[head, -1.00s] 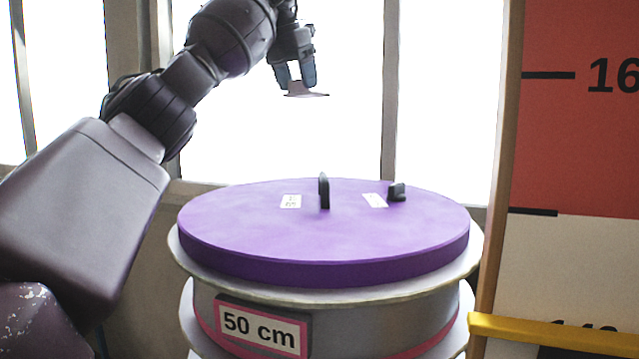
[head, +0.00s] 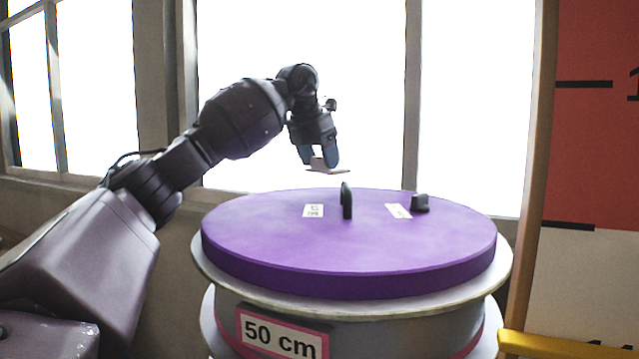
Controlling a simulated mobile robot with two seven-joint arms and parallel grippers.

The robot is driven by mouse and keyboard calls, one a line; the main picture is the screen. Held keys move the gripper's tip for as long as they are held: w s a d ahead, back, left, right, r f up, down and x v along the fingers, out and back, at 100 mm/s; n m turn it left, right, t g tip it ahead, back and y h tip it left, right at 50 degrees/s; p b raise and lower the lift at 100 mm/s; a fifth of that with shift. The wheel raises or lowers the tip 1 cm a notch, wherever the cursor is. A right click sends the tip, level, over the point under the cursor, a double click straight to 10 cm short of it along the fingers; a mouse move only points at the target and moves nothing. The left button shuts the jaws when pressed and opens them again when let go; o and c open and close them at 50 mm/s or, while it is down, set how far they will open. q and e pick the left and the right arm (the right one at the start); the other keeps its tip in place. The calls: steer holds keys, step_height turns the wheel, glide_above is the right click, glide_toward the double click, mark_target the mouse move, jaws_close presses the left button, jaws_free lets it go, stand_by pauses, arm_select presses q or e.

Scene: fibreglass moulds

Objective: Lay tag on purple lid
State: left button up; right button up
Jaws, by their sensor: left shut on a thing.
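The purple lid (head: 270,240) is a round disc lying flat on top of a grey drum. My left gripper (head: 319,160) is shut on a small thin pale tag (head: 327,170). It holds the tag roughly flat, a little above the far part of the lid and apart from it. An upright black piece (head: 347,200) stands on the lid just below the tag in the picture. My right gripper does not show.
Two white labels, one at the left (head: 314,211) and one at the right (head: 398,211), lie on the lid. A small black block (head: 420,203) sits beside the right label. The drum (head: 400,338) carries a "50 cm" sign (head: 282,334). A yellow bar (head: 560,346) is at lower right.

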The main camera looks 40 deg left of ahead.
mark_target(324, 198)
arm_select(q)
steer(key=shift+f, duration=2.7)
steer(key=shift+f, duration=0.1)
steer(key=o, duration=1.1)
steer(key=b+v, duration=0.1)
steer(key=v, duration=1.1)
steer(key=shift+w+d, duration=0.1)
